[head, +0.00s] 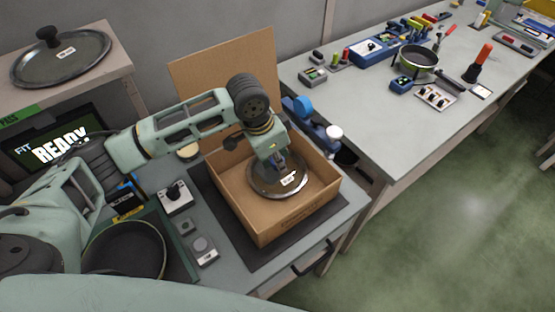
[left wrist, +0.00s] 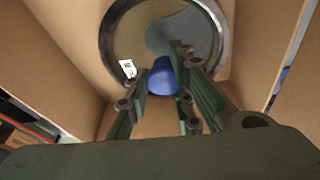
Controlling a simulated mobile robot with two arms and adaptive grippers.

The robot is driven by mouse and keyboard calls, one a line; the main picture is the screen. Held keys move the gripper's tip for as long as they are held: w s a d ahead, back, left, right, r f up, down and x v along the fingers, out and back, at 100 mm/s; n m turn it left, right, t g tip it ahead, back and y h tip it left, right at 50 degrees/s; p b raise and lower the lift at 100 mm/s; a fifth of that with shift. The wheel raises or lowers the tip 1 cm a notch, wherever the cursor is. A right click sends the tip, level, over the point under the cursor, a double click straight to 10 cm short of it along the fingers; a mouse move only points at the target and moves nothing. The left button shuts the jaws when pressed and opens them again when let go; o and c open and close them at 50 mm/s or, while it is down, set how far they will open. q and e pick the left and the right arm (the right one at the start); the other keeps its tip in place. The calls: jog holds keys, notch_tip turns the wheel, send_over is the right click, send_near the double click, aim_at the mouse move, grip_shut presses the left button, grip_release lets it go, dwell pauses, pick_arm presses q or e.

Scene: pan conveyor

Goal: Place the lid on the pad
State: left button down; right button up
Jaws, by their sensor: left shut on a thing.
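A round glass lid (head: 262,184) with a dark rim and a white label is inside the open cardboard box (head: 290,218); it also shows in the left wrist view (left wrist: 137,37). My left gripper (head: 282,163) reaches down into the box from above. Its fingers are closed around the lid's blue knob (left wrist: 163,76). Whether the lid touches the box floor is unclear. A dark flat mat (head: 262,257) lies under the box, and a green mat (head: 183,262) lies under a dark pan (head: 124,249) at the left. My right gripper is not in view.
Another lid (head: 62,62) lies on a raised shelf at upper left. A joystick box (head: 175,197) and small devices stand left of the cardboard box. The box walls surround my gripper. A second table (head: 370,130) at right holds tools and a small pan.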

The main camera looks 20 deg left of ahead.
aim_at(267, 173)
pick_arm(q)
jog(key=shift+f, duration=0.2)
jog(key=c, duration=1.5)
grip_release()
jog(key=shift+f, duration=0.15)
jog(key=shift+c, duration=0.2)
jog(key=v, duration=1.2)
jog(key=shift+b, duration=0.4)
